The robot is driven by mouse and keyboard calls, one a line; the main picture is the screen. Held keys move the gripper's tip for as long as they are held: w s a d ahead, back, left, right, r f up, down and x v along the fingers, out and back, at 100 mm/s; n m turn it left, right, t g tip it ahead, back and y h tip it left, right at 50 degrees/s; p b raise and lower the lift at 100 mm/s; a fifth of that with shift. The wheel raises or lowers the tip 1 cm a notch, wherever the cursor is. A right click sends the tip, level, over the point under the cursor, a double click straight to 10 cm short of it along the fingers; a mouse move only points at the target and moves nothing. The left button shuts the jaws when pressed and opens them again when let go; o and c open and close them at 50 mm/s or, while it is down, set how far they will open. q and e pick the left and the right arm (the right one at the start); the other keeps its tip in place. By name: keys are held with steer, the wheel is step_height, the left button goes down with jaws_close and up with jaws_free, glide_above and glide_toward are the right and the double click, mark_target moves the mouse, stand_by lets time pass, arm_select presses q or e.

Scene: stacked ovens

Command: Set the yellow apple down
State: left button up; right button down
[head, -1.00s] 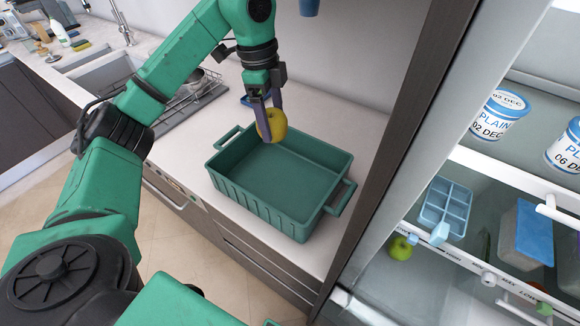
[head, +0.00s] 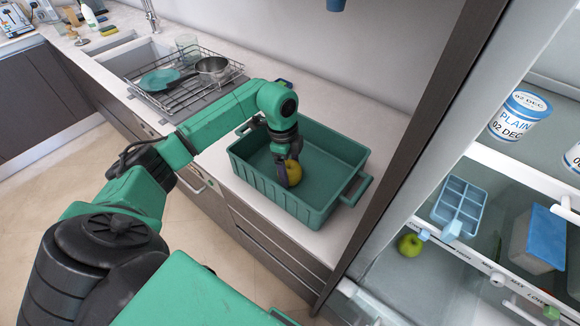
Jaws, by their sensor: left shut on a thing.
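The yellow apple (head: 293,173) is between the fingers of my left gripper (head: 287,170), which is shut on it. The gripper points down into the green tray (head: 335,172), an open box with handles on the counter. The apple is inside the tray's walls, low and left of the tray's middle. I cannot tell whether it touches the tray floor. My right gripper is not in view.
An open fridge (head: 450,200) at the right holds a green apple (head: 410,244), a blue ice cube tray (head: 460,205) and yogurt tubs (head: 519,116). A dish rack (head: 185,82) with a pot stands behind the left arm. The counter (head: 375,118) behind the tray is clear.

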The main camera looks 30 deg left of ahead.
arm_select(q)
steer(key=o, duration=1.3)
steer(key=shift+f, duration=0.1)
steer(key=shift+r, duration=0.55)
steer(key=r, duration=0.3)
steer(key=a+r+b, duration=0.1)
steer(key=r, duration=0.3)
steer(key=r+b, duration=0.1)
steer(key=r, duration=0.3)
steer(key=shift+s+a, duration=0.15)
steer(key=shift+a, duration=0.05)
steer(key=shift+r, duration=0.15)
